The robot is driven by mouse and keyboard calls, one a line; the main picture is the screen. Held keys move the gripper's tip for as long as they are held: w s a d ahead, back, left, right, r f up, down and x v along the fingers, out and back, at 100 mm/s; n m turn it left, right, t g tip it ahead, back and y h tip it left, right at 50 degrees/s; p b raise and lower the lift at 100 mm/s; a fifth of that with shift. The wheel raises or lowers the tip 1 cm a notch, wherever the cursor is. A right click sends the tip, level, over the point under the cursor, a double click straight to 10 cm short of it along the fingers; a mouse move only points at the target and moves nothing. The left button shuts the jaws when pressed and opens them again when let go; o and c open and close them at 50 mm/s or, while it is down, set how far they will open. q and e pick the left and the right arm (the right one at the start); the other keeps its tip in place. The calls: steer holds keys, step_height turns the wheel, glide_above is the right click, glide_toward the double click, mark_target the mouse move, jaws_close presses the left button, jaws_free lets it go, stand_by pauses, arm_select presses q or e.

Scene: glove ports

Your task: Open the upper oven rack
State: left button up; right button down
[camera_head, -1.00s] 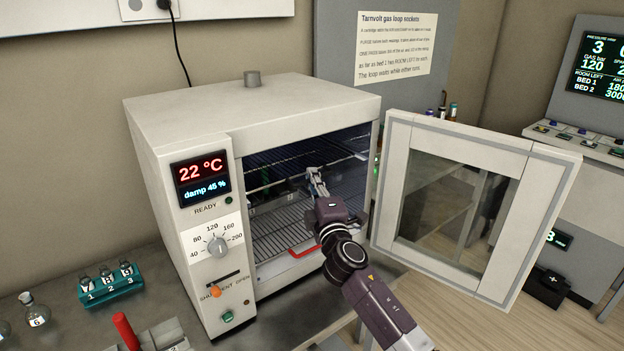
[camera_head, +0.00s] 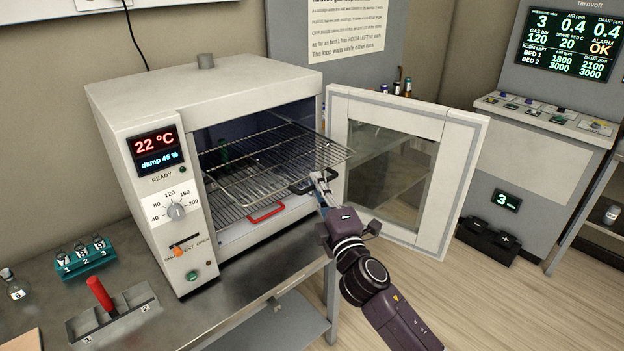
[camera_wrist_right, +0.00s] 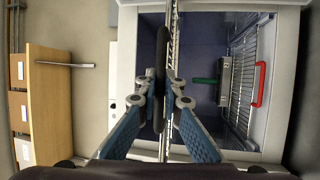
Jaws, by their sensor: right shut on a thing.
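The oven (camera_head: 230,95) stands on the bench with its door (camera_head: 455,180) swung open to the right. The upper rack (camera_head: 290,150), a wire shelf, sticks out well past the front opening. My right gripper (camera_head: 320,178) is at the rack's front edge, shut on its dark handle (camera_head: 299,187). In the right wrist view the dark handle (camera_wrist_right: 161,75) sits between the fingers (camera_wrist_right: 162,100). The lower rack (camera_head: 228,207), with a red handle (camera_head: 267,213), stays inside the oven below. My left gripper is not in view.
The open door stands close to the right of the pulled-out rack and my right arm. A teal vial holder (camera_head: 85,260) and a block with a red handle (camera_head: 100,293) are on the bench at left.

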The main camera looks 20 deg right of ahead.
steer(key=shift+s, duration=0.25)
steer(key=c, duration=2)
jaws_free()
steer(key=shift+w, duration=0.15)
steer(key=shift+c, duration=0.2)
steer(key=s+f, duration=0.2)
steer(key=s, duration=1)
steer(key=shift+a, duration=0.25)
steer(key=shift+w+f, duration=0.1)
steer(key=shift+f, duration=0.05)
